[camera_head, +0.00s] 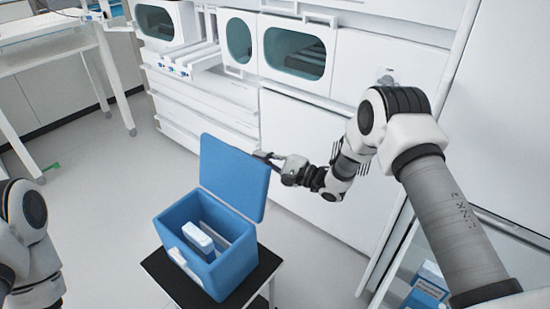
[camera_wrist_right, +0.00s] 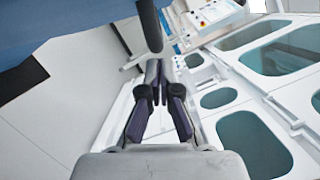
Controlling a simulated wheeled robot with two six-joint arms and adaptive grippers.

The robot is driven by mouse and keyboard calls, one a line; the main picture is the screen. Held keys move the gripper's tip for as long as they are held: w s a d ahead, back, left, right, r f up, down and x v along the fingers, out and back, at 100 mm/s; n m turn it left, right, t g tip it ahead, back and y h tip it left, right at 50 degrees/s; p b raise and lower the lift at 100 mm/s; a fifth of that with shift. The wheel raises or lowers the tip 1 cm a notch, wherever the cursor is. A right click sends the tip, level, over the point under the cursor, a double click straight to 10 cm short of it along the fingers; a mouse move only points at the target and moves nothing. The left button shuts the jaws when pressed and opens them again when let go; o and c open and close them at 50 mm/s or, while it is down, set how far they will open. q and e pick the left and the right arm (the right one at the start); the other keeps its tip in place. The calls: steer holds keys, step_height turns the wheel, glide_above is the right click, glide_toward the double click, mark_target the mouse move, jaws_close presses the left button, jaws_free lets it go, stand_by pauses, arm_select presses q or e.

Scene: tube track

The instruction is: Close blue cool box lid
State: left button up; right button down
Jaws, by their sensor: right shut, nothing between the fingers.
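The blue cool box (camera_head: 232,268) stands on a small black-topped stand, with a white item inside it. Its blue lid (camera_head: 232,172) is open and stands roughly upright at the box's back edge. My right gripper (camera_head: 262,156) is shut and empty, close to the lid's upper right corner; I cannot tell if it touches. In the right wrist view my right gripper's fingers (camera_wrist_right: 157,68) are together, and the blue lid (camera_wrist_right: 70,28) fills the upper left. My left gripper is out of view; only part of my left arm shows.
The black stand (camera_head: 262,272) is just wider than the box. White cabinets with dark windows (camera_head: 295,50) line the back wall. A white table (camera_head: 50,38) stands at the far left.

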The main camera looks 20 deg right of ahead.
steer(key=shift+s+a+r, duration=0.15)
steer(key=shift+s+a, duration=0.05)
steer(key=shift+a, duration=0.1)
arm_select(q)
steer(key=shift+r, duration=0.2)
arm_select(e)
steer(key=shift+r, duration=0.1)
